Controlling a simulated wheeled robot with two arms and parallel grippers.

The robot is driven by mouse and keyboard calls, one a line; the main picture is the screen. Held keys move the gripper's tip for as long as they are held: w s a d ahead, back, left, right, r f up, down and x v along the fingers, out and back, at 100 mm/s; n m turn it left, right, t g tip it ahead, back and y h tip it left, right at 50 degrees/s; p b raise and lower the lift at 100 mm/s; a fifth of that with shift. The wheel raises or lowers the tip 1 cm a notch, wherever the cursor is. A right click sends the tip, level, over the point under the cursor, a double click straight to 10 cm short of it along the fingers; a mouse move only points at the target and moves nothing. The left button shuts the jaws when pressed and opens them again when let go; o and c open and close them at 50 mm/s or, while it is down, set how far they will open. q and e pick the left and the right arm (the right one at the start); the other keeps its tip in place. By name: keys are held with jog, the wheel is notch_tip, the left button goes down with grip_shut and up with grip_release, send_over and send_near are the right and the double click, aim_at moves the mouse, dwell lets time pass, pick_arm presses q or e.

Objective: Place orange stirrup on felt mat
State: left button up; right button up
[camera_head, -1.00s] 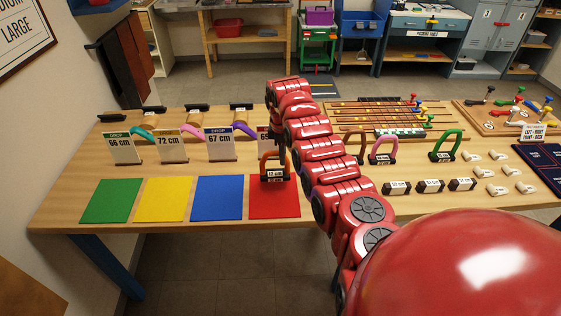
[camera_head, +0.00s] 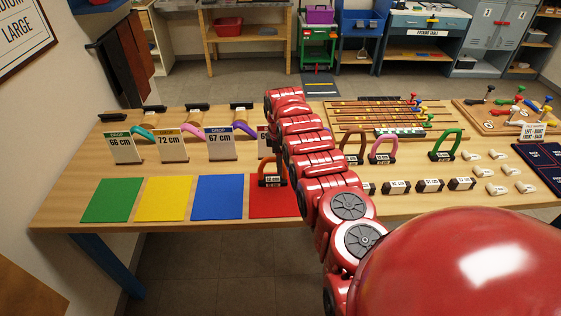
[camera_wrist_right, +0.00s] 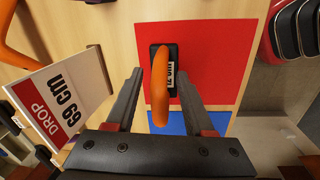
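The orange stirrup (camera_head: 269,168) stands upright with its dark labelled base on the red felt mat (camera_head: 262,208), near the mat's back edge. In the right wrist view the orange stirrup (camera_wrist_right: 160,88) shows from above, with its base inside the edges of the red mat (camera_wrist_right: 222,50). My right gripper (camera_wrist_right: 161,72) is open, one finger on each side of the hoop with a gap on both sides. In the head view my right arm hides this gripper and the right part of the mat. My left gripper is not in view.
Blue (camera_head: 218,198), yellow (camera_head: 164,199) and green (camera_head: 109,200) mats lie in a row to the left. Drop cards, including a 67 cm card (camera_head: 221,143), stand behind them. A 69 cm card (camera_wrist_right: 58,98) is close to my right gripper. Brown, pink (camera_head: 382,151) and green stirrups stand to the right.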

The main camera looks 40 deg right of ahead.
jog(key=shift+r+p, duration=0.4)
jog(key=shift+r, duration=0.1)
notch_tip(320, 180, up, 2)
jog(key=shift+s+r+p, duration=0.1)
jog(key=shift+r+p, duration=0.1)
jog(key=shift+p, duration=0.55)
notch_tip(320, 180, up, 9)
jog(key=b, duration=0.3)
jog(key=shift+s+a, duration=0.35)
jog(key=shift+a, duration=0.05)
jog(key=shift+f, duration=0.1)
